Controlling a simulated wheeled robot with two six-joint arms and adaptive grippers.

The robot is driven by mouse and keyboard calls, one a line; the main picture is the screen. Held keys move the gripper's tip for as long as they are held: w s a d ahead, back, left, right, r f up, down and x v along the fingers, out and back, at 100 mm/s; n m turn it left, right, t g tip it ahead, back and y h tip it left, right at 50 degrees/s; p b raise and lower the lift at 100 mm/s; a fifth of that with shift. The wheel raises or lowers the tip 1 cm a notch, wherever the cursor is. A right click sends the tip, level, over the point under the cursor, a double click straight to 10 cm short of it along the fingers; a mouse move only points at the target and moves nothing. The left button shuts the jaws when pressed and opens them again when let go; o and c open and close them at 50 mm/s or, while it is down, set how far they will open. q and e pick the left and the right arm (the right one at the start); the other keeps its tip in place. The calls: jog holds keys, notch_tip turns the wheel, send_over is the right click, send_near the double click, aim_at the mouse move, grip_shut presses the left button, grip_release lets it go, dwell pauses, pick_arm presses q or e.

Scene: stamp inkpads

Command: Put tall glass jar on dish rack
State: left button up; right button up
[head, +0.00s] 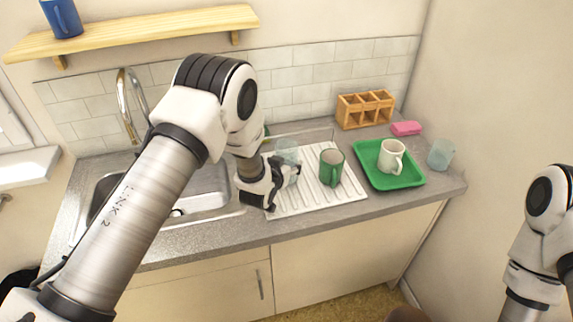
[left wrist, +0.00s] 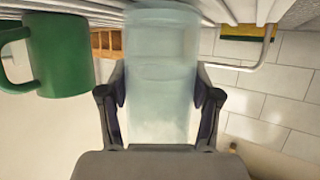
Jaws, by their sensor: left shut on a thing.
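A tall, pale clear glass jar (head: 287,152) is over the white ribbed dish rack (head: 312,203), at its left part. My left gripper (head: 283,177) is shut on the jar, which also fills the middle of the left wrist view (left wrist: 160,75) between the two fingers (left wrist: 160,98). The jar looks upright. Its base is close to the rack, but I cannot tell if it touches. My left arm hides part of the rack's left side. My right gripper is out of view; only my right arm shows at the right edge.
A green mug (head: 331,167) stands on the rack just right of the jar. Further right are a green tray (head: 407,181) with a white mug (head: 391,154), a glass (head: 440,154), a pink sponge (head: 406,128) and a wooden organizer (head: 365,109). The sink (head: 207,190) lies left.

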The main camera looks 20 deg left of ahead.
pick_arm(q)
jog(key=shift+f, duration=0.15)
jog(key=o, duration=1.5)
jog(key=shift+o, duration=0.2)
jog(key=shift+r, duration=0.2)
jog(key=shift+s+r, duration=0.1)
jog(key=shift+s, duration=0.1)
jog(key=b+v, duration=0.2)
jog(key=v, duration=0.9)
jog(key=shift+s, duration=0.35)
jog(key=shift+r, duration=0.1)
